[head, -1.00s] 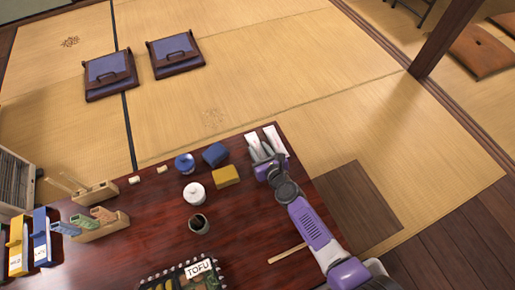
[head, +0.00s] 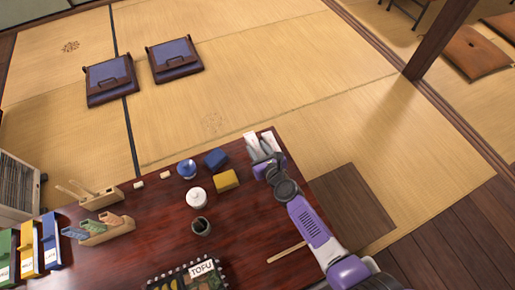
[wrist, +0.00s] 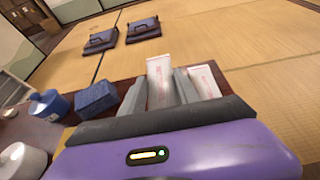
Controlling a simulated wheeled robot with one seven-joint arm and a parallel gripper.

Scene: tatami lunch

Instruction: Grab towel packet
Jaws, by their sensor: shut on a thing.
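My gripper (head: 264,157) is at the far right corner of the dark table. In the wrist view it is shut on a white towel packet (wrist: 160,82) with reddish print, which stands up between the two grey fingers. The packet's lower part is hidden by my gripper. A second white towel packet (wrist: 204,80) is just right of the right finger, outside the grip. In the head view the packets show as white shapes (head: 251,142) at the fingertips, partly covered by the gripper.
A blue block (head: 215,158), a yellow block (head: 226,180), a blue pot (head: 187,169) and a white lidded jar (head: 196,197) stand left of my gripper. Tatami floor lies beyond the table.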

